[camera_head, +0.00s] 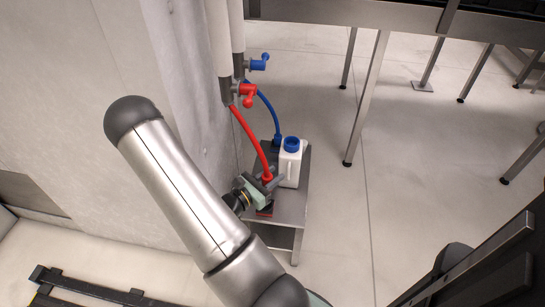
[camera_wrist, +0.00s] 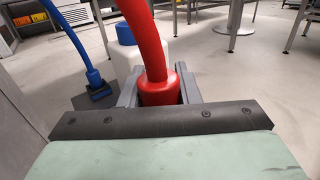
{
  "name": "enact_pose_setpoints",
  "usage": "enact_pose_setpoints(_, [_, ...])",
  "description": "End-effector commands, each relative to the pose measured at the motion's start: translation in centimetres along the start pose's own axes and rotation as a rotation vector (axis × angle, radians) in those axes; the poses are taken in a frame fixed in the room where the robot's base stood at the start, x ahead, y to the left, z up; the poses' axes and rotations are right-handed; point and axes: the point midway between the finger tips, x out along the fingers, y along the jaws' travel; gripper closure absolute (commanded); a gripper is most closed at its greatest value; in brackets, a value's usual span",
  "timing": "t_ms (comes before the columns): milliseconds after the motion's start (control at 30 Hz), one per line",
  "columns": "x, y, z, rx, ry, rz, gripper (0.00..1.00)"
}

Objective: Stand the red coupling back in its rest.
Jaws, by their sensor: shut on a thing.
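The red coupling (camera_wrist: 160,90) hangs on the end of the red hose (camera_wrist: 146,35). In the wrist view my gripper (camera_wrist: 158,92) has one grey finger on each side of the coupling and is shut on it. In the head view my gripper (camera_head: 270,184) is over the small metal stand (camera_head: 289,211), and the coupling (camera_head: 267,177) shows at its fingers. A red piece (camera_head: 265,211), seemingly the rest, shows at the stand's front edge below my gripper, partly hidden. The coupling's lower end is hidden, so I cannot tell its height above the stand.
A white canister (camera_head: 289,168) with a blue cap (camera_head: 292,143) stands close right of my gripper. The blue coupling (camera_head: 277,138) sits at the stand's back; its hose (camera_head: 266,105) runs up to the blue valve (camera_head: 260,63). A concrete wall (camera_head: 150,60) borders the left.

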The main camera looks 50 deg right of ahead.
Motion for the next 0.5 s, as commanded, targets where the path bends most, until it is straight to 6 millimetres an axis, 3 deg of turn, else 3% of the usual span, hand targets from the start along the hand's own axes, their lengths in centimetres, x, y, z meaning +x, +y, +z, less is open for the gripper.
enact_pose_setpoints(33, [0.0, -0.2, -1.6, -0.004, -0.002, -0.003, 0.98])
enact_pose_setpoints(100, [-0.1, -0.5, -2.7, -0.003, -0.003, -0.006, 0.98])
enact_pose_setpoints(500, [-0.1, -0.7, -5.5, 0.002, -0.004, -0.01, 0.98])
